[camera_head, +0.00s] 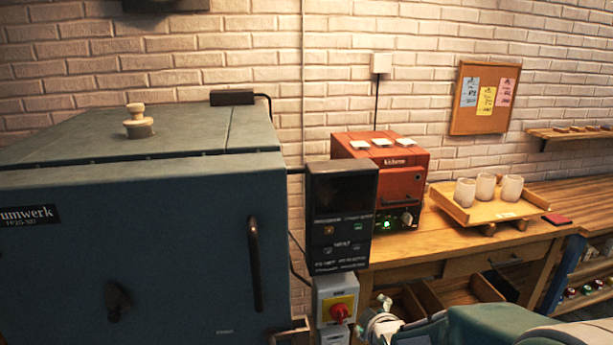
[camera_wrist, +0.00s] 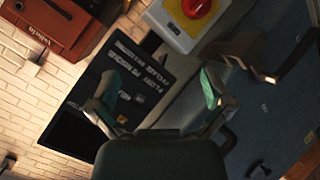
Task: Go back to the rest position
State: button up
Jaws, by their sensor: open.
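My gripper (camera_wrist: 158,82) shows in the wrist view with its two fingers spread apart and nothing between them. Behind the fingers is the dark control panel (camera_wrist: 118,100), seen tilted, with white lettering. The same control panel (camera_head: 341,215) shows upright in the head view, at the right side of the large blue-grey kiln (camera_head: 150,250). In the head view, green and white parts of my arm are low at the bottom right, below the bench.
A red small kiln (camera_head: 385,180) and a wooden tray (camera_head: 525,204) with white cups stand on the wooden bench (camera_head: 415,248). An open drawer (camera_head: 445,292) juts out below.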

jog(key=s+r+m+g, duration=0.3)
jog(key=s+r+m, duration=0.2)
jog(key=s, duration=0.7)
jog(key=s+d+r+m+g, duration=0.1)
jog(key=s+r+m+g, duration=0.2)
jog(key=s, duration=0.9)
notch_tip(320, 180, up, 3)
jog(key=m, duration=0.2)
jog(key=shift+d+f+m+h, duration=0.2)
jog(key=shift+d+m+h, duration=0.1)
jog(key=shift+m, duration=0.1)
